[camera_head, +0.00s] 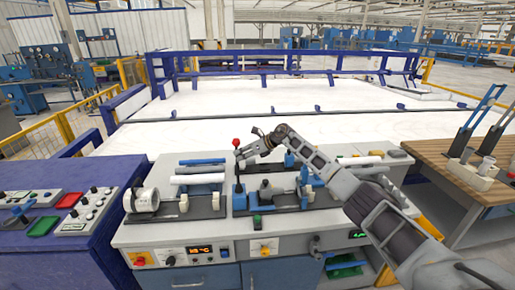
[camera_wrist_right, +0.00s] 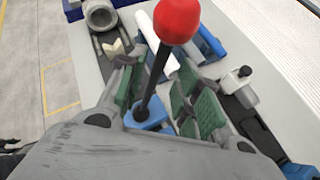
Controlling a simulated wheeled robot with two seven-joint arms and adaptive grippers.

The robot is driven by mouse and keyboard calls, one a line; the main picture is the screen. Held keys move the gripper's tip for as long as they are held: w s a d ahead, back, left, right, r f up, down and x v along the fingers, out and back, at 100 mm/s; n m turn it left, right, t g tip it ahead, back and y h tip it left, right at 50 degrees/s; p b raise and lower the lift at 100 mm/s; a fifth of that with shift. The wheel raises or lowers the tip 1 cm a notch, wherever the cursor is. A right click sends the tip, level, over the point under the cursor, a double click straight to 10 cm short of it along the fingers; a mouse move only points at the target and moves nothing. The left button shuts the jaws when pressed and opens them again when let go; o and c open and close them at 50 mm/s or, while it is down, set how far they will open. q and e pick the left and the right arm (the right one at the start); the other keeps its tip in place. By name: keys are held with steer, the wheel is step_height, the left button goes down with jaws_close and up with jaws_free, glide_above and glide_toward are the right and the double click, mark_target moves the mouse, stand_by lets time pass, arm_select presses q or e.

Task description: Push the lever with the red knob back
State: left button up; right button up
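The lever's red knob (camera_head: 236,143) stands upright above the blue-based fixture on the workbench, on a thin dark rod. In the right wrist view the red knob (camera_wrist_right: 176,20) is large and near, and its black rod (camera_wrist_right: 154,80) runs down to a blue base (camera_wrist_right: 147,114). My right gripper (camera_head: 246,154) is beside the lever, just right of and below the knob. In the wrist view its green-padded fingers (camera_wrist_right: 157,88) are apart, with the rod showing between them. Whether either finger touches the rod cannot be told. My left gripper is not in view.
White pipes lie on the bench (camera_head: 165,237) left of and behind the lever. A blue control panel (camera_head: 70,212) stands at left. A wooden table (camera_head: 433,152) with blue-handled levers is at right. A large white bed (camera_head: 250,100) lies beyond.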

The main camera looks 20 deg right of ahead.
steer(key=v, duration=0.8)
steer(key=shift+d, duration=0.2)
steer(key=shift+r, duration=0.15)
stand_by(0.4)
